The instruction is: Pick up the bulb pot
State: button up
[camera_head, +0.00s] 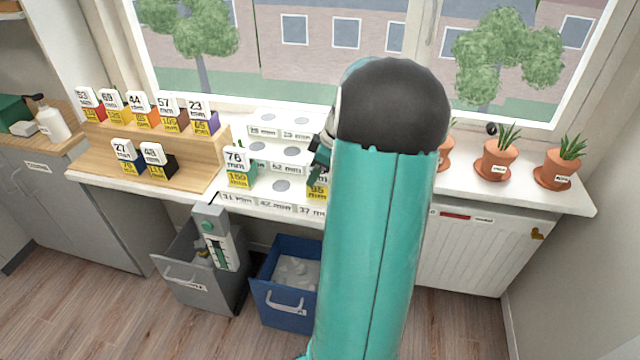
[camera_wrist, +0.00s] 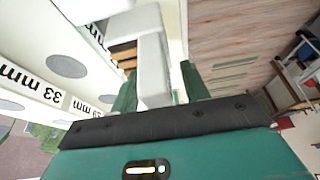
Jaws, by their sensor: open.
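Several terracotta pots with green shoots stand on the right of the white sill in the head view. One pot (camera_head: 498,160) is in the middle and another pot (camera_head: 562,172) is at the far right. A third pot (camera_head: 445,152) is partly hidden behind my arm. Their small labels are too small to read, so I cannot tell which is the bulb pot. My gripper (camera_head: 320,158) is left of the pots, over the white stepped stand (camera_head: 262,152). In the wrist view my gripper (camera_wrist: 158,85) is open, with a white block (camera_wrist: 153,60) showing between its fingers. No pot shows there.
Boxes with number cards stand on a wooden stepped rack (camera_head: 205,150) at the left, and a numbered box (camera_head: 240,170) is on the white stand. A grey bin (camera_head: 180,285) and a blue bin (camera_head: 270,305) are below. The window is behind the sill.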

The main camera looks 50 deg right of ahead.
grip_shut()
jog(key=shift+r, duration=0.15)
jog(key=shift+r, duration=0.6)
jog(key=a+r, duration=1.1)
jog(key=a, duration=0.3)
jog(key=shift+w+r, duration=0.15)
jog(key=shift+r, duration=0.15)
